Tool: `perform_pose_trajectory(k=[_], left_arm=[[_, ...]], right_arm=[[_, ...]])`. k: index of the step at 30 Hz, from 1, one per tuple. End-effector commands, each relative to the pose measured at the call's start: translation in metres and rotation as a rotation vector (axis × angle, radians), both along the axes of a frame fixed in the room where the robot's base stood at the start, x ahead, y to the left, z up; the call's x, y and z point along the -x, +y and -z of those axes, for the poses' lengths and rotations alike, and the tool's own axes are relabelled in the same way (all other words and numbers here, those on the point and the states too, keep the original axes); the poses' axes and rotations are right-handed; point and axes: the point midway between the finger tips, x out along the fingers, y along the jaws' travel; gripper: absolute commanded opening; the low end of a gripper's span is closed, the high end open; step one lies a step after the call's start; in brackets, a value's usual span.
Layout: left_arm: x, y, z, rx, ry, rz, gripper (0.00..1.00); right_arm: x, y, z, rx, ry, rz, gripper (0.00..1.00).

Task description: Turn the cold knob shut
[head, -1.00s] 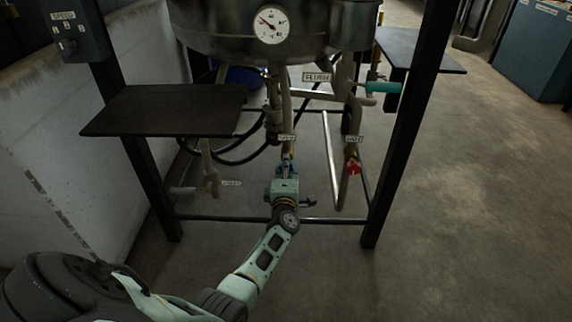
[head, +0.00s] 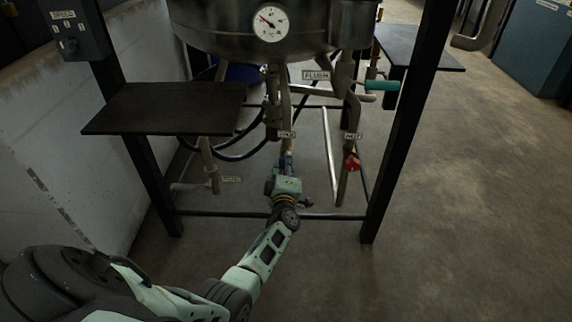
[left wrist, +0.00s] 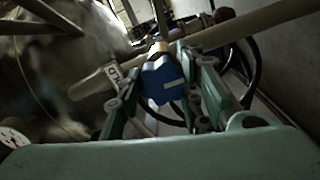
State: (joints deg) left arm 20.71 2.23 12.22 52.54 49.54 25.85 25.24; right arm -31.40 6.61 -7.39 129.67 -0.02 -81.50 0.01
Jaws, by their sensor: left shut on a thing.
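The cold knob is blue; in the left wrist view the knob (left wrist: 163,84) sits between my two green finger linkages, with a pale bar marking on its face. In the head view my left gripper (head: 287,168) is shut on it, at the lower end of the middle pipe, and mostly hides it. A small white label (head: 287,134) is on that pipe just above; its letters are too small to read here. The label also shows in the left wrist view (left wrist: 112,74). My right gripper is not in view.
A red knob (head: 352,162) is on the pipe to the right, below the HOT label (head: 353,136). A teal handle (head: 382,86) is near the FLUSH label (head: 316,75). A tank with a dial gauge (head: 270,23) hangs above. Black frame posts (head: 398,140) and a shelf (head: 165,108) flank the pipes.

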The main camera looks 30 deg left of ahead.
Motion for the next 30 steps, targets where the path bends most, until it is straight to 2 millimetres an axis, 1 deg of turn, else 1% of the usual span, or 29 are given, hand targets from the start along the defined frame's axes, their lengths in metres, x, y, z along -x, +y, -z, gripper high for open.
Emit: perform_pose_trajectory(k=[1,2,3,8,17,20,23,25,30], left_arm=[[-0.002,0.002,-0.007,-0.008,-0.010,-0.002,0.08],[-0.003,0.002,-0.007,-0.008,-0.010,-0.002,0.08],[-0.002,0.002,-0.007,-0.008,-0.010,-0.002,0.37],[-0.002,0.001,-0.006,-0.006,-0.009,-0.001,0.50],[-0.001,0.000,-0.002,-0.002,-0.003,0.001,0.50],[0.003,-0.003,-0.002,0.000,-0.004,0.002,0.50],[0.012,-0.010,0.000,0.003,-0.003,0.003,0.50],[0.021,-0.015,0.000,0.002,-0.003,0.002,0.50],[0.050,-0.032,-0.001,0.002,-0.003,0.001,0.50]], right_arm=[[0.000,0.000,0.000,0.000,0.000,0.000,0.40],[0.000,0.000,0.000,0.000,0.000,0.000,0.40],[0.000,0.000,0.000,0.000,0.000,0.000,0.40],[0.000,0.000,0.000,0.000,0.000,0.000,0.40],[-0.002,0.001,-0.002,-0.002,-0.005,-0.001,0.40],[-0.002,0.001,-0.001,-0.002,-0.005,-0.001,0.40],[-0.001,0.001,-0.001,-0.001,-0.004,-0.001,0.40],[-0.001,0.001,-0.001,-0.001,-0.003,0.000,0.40],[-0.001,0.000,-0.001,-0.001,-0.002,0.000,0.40]])
